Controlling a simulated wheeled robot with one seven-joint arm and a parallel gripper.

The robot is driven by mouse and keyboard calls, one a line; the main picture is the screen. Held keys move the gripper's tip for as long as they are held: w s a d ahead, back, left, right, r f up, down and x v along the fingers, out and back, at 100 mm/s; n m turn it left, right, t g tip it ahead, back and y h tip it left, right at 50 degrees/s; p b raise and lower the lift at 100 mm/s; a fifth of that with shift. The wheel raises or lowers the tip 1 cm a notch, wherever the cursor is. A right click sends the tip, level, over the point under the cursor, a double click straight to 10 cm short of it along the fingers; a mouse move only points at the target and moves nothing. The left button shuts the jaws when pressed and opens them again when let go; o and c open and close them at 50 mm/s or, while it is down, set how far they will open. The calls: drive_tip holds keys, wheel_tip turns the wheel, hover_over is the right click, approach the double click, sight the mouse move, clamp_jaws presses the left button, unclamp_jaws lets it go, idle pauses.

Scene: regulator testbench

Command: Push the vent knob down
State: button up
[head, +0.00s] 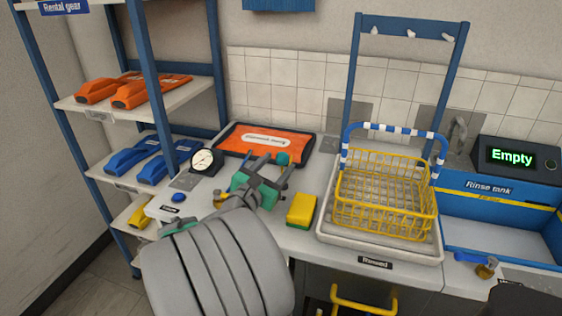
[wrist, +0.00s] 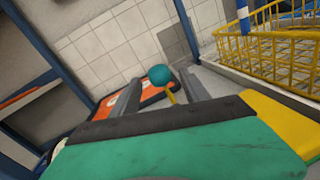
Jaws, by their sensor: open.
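A teal round knob (head: 283,158) stands at the back of the white counter, in front of the orange tray. In the wrist view the knob (wrist: 160,74) sits on a short yellow stem. A small blue knob (head: 178,197) lies on the counter's left front; I cannot tell from its label which knob is the vent. My gripper (head: 276,164) is open, its two grey fingers pointing toward the teal knob. In the wrist view the gripper (wrist: 163,82) frames the teal knob between its fingertips. I see no clear contact. My arm hides part of the counter.
A dial gauge (head: 203,161) stands left of my gripper. A yellow sponge-like block (head: 302,210) is close on its right. A yellow wire basket (head: 384,205) and blue rinse tank (head: 490,205) stand farther right. A shelf rack (head: 150,65) bounds the left.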

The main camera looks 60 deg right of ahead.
sight(279, 163)
drive_tip(key=d, duration=0.4)
drive_tip(key=shift+a, duration=0.1)
clamp_jaws()
idle(0.4)
